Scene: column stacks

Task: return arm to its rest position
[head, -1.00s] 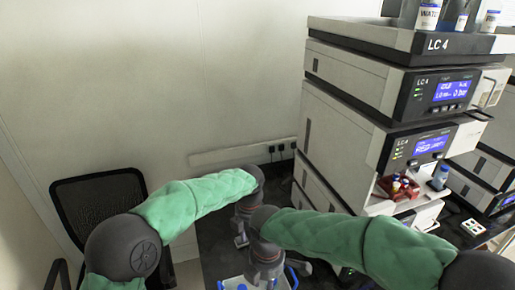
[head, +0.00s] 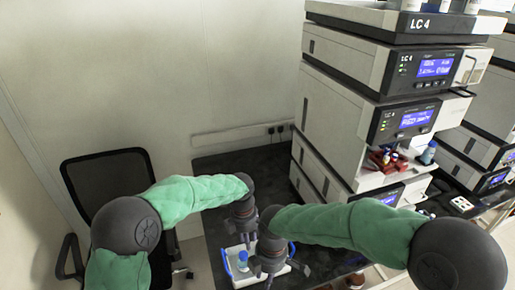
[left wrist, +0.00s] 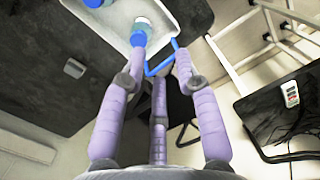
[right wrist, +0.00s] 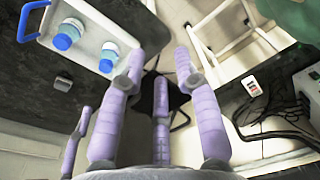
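My left gripper (head: 245,236) points down over the dark table, just above the white tray. Its lilac fingers (left wrist: 158,95) are spread with nothing between them in the left wrist view. My right gripper (head: 268,272) hangs lower, in front of the tray. Its fingers (right wrist: 160,90) are also spread and empty in the right wrist view. A finger of my left gripper (right wrist: 78,140) shows close to its left side. The white tray (head: 230,252) has blue handles and holds blue-capped bottles (head: 243,258); two show in the right wrist view (right wrist: 67,35). My grippers partly hide the tray.
A tall LC 4 instrument stack (head: 385,80) stands right of my arms, with a red vial holder (head: 382,160) in its recess. A black mesh chair (head: 108,185) is at left. The dark table top (head: 215,175) is clear behind my grippers.

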